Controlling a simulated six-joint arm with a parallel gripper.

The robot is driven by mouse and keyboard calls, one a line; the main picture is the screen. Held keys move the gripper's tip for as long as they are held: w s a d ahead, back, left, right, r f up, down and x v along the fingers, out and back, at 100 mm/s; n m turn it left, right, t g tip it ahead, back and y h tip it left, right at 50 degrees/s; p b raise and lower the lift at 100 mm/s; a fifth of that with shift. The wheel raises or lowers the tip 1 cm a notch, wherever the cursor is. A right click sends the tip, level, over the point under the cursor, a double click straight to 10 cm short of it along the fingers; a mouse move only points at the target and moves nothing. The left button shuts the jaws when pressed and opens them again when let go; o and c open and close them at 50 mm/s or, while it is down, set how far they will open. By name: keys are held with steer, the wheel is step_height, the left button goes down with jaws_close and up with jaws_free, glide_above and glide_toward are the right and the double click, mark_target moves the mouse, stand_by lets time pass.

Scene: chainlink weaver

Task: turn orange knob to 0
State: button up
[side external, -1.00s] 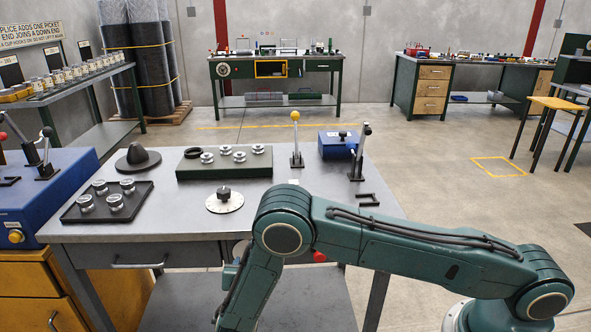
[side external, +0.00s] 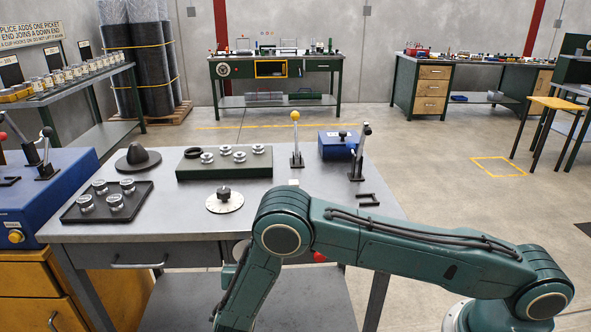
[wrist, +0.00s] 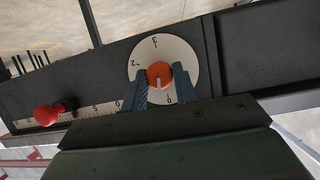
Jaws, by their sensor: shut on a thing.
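The orange knob (wrist: 159,74) sits at the centre of a white dial (wrist: 184,56) on a dark panel in the wrist view. The figures 2 and 3 and a 0 near the lower edge show on the dial. A pale mark on the knob points down in the picture, close to the 0, but its exact line is hard to tell. My gripper (wrist: 161,84) is shut on the knob, one blue-grey finger on each side. The fingers cover part of the dial. In the side external view, the orange knob is hidden.
A red knob (wrist: 46,115) stands beside a numbered scale (wrist: 97,108) left of the dial. The bench (side external: 278,192) carries a black knob on a white disc (side external: 224,200), a green block (side external: 222,170) and levers (side external: 297,146). My arm spans the bench's front right.

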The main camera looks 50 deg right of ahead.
steer(key=shift+n+g+h, duration=0.4)
steer(key=shift+n, duration=0.3)
steer(key=o, duration=1)
steer(key=shift+c, duration=0.2)
steer(key=shift+a, duration=0.15)
steer(key=v, duration=1.3)
steer(key=shift+s+a, duration=0.2)
steer(key=shift+s, duration=0.05)
steer(key=shift+r, duration=0.2)
